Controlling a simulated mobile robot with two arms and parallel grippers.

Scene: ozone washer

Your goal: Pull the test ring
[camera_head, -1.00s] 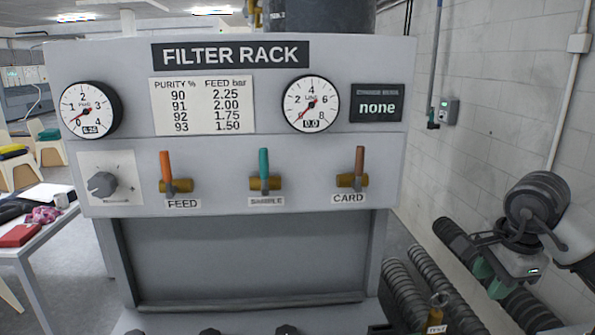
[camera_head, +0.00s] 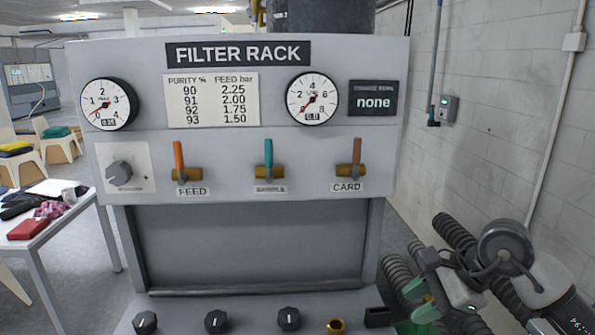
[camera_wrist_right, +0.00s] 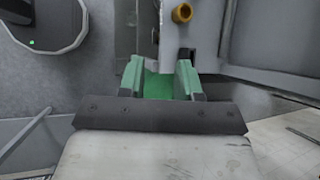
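The filter rack (camera_head: 250,245) stands in front of me with its gauges and levers. My right gripper (camera_head: 420,300) is at the lower right of the head view, beside the rack's right side. My left gripper is out of view.
A brass fitting (camera_head: 335,326) and a small black box (camera_head: 377,317) are on the rack's lower front, left of my gripper. Something green (camera_head: 415,328) lies below the gripper. A white table (camera_head: 70,210) stands left.

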